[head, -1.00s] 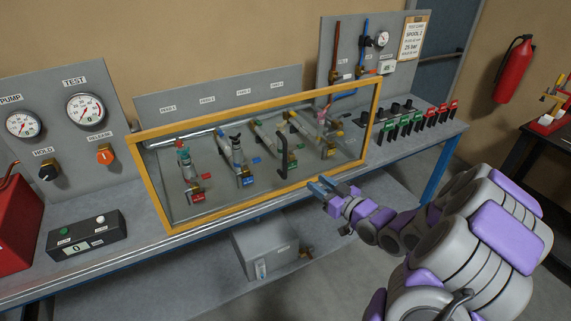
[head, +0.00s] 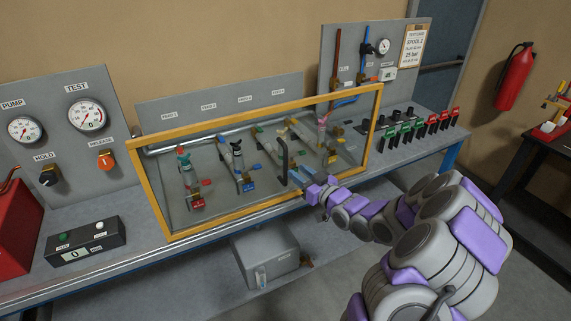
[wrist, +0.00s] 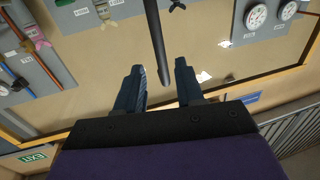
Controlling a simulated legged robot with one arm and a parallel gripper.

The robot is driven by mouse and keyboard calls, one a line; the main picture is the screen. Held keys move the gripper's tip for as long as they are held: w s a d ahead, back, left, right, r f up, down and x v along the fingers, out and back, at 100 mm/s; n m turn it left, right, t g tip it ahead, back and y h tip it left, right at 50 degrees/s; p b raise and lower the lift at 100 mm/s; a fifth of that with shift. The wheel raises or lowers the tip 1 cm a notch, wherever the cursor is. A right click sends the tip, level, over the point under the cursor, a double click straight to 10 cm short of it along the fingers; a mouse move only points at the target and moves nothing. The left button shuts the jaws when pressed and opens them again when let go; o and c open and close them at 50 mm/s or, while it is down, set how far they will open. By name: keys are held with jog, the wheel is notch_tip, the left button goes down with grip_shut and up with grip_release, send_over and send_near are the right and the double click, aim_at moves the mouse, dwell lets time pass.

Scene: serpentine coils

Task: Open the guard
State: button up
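The guard (head: 264,207) is a clear panel in a yellow frame, standing closed in front of a row of valves on the bench. A dark upright handle (head: 283,160) is on its front. My gripper (head: 297,177) is just right of the handle's lower end, close to the panel. In the wrist view the handle (wrist: 157,40) runs down between my two open fingers (wrist: 159,82), with gaps visible on both sides. Whether a finger touches it I cannot tell. The guard's frame also shows in the wrist view (wrist: 265,82).
Behind the guard are several valves with coloured tags. Green and red switches (head: 420,124) stand to its right. A button box (head: 86,241) and gauge panel (head: 60,130) are to the left. A grey box (head: 268,258) sits on the lower shelf.

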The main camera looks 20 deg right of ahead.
aim_at(287, 164)
jog(key=shift+b+x, duration=0.35)
jog(key=shift+x, duration=3.4)
grip_shut()
